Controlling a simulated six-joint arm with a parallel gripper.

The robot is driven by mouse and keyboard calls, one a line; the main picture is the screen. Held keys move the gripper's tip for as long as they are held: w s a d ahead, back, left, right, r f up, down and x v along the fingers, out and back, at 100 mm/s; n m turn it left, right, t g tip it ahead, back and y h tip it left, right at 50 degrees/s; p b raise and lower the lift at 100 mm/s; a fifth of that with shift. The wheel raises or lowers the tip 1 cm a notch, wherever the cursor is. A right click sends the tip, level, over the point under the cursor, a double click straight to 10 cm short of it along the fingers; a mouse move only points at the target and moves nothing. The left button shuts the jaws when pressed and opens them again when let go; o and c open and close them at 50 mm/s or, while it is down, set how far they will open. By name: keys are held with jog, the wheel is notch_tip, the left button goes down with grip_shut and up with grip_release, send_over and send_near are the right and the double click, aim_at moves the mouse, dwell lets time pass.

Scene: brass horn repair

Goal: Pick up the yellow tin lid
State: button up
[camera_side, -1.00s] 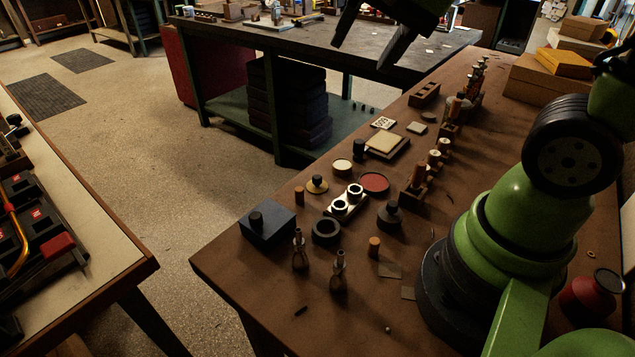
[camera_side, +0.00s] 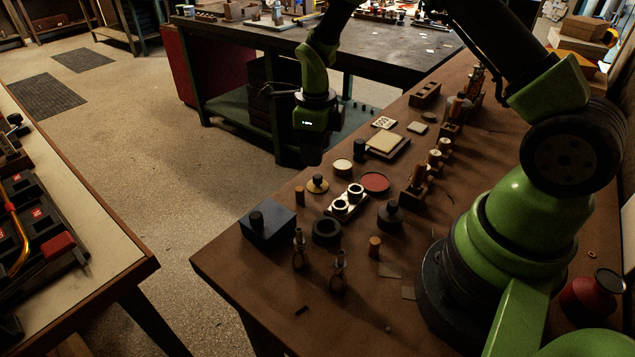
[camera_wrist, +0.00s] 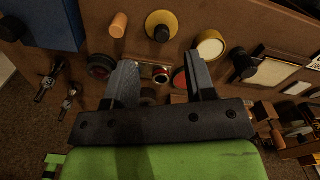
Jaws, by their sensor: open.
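The yellow tin lid (camera_side: 321,189) is a round yellow disc with a dark knob on top, lying flat on the brown bench near its left edge. It also shows near the top of the wrist view (camera_wrist: 175,21), ahead of the fingertips. My gripper (camera_side: 312,160) hangs pointing down above the bench's left edge, up and slightly left of the lid in the side view. In the wrist view my gripper (camera_wrist: 160,62) is open, with nothing held between its fingers. The lid is apart from both fingers.
Close around the lid are a cork-coloured cylinder (camera_side: 299,196), a pale round tin (camera_side: 342,166), a red disc (camera_side: 375,182) and a white plate with rings (camera_side: 346,203). A blue block with a knob (camera_side: 270,231) stands at the front left corner. Free floor lies left of the bench.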

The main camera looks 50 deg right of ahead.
aim_at(318, 176)
notch_tip(318, 176, down, 7)
jog(key=shift+s+d+r, duration=0.1)
jog(key=shift+d, duration=0.05)
jog(key=shift+c, duration=0.5)
grip_shut()
